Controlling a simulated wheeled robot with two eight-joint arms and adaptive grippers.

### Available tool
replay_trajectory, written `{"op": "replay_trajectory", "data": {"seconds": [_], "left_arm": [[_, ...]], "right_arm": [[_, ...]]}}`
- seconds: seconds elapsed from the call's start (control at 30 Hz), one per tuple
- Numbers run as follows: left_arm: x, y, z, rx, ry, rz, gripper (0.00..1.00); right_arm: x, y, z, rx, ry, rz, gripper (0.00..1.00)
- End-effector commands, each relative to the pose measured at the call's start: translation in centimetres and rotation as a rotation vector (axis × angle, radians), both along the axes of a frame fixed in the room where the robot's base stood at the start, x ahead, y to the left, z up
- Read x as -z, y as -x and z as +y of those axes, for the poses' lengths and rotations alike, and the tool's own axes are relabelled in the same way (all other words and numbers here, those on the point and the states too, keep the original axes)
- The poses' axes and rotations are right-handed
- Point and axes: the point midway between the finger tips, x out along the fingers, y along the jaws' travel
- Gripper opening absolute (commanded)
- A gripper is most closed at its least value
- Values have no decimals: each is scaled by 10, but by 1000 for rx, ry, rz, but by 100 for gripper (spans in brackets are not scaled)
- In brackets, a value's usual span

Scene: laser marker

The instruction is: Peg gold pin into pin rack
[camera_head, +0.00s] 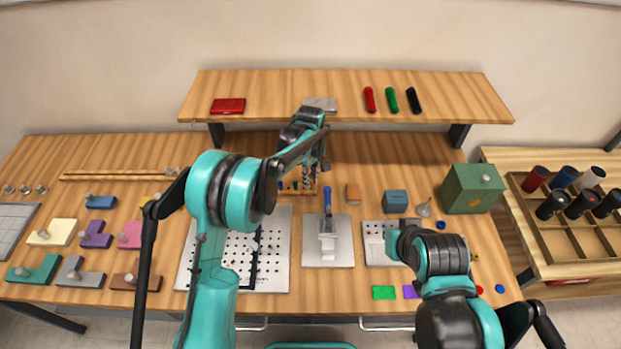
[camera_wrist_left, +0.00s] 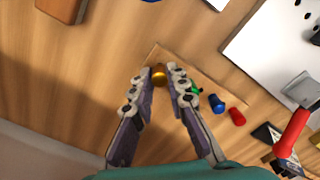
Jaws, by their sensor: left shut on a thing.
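My left gripper (camera_wrist_left: 160,76) is shut on the gold pin (camera_wrist_left: 159,72), which shows between its two fingertips in the left wrist view. The pin rack (camera_wrist_left: 160,52), a light wooden board, lies just beyond and under the fingertips. A green pin (camera_wrist_left: 196,89), a blue pin (camera_wrist_left: 217,104) and a red pin (camera_wrist_left: 237,117) stand along it. Whether the gold pin touches the rack or a hole cannot be told. In the head view my left gripper (camera_head: 312,166) is over the rack's right part, and my forearm partly covers it. My right gripper's fingers cannot be made out.
A raised wooden shelf (camera_head: 280,85) spans the back of the table. A white pegboard (camera_head: 270,270) lies in front of the rack, with a blue-handled tool stand (camera_head: 327,240) to its right.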

Motion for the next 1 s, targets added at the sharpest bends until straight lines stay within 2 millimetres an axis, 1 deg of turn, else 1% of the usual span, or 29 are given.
{"op": "replay_trajectory", "data": {"seconds": [0.87, 0.9, 0.97, 1.0], "left_arm": [[13, 0, 0, 0, 0, 0, 0], [13, 0, 0, 0, 0, 0, 20], [12, 0, 0, 0, 0, 0, 36], [12, 0, 0, 0, 0, 0, 39]], "right_arm": [[10, 0, 0, 0, 0, 0, 0], [10, 0, 0, 0, 0, 0, 0], [10, 0, 0, 0, 0, 0, 0], [10, 0, 0, 0, 0, 0, 0]]}}
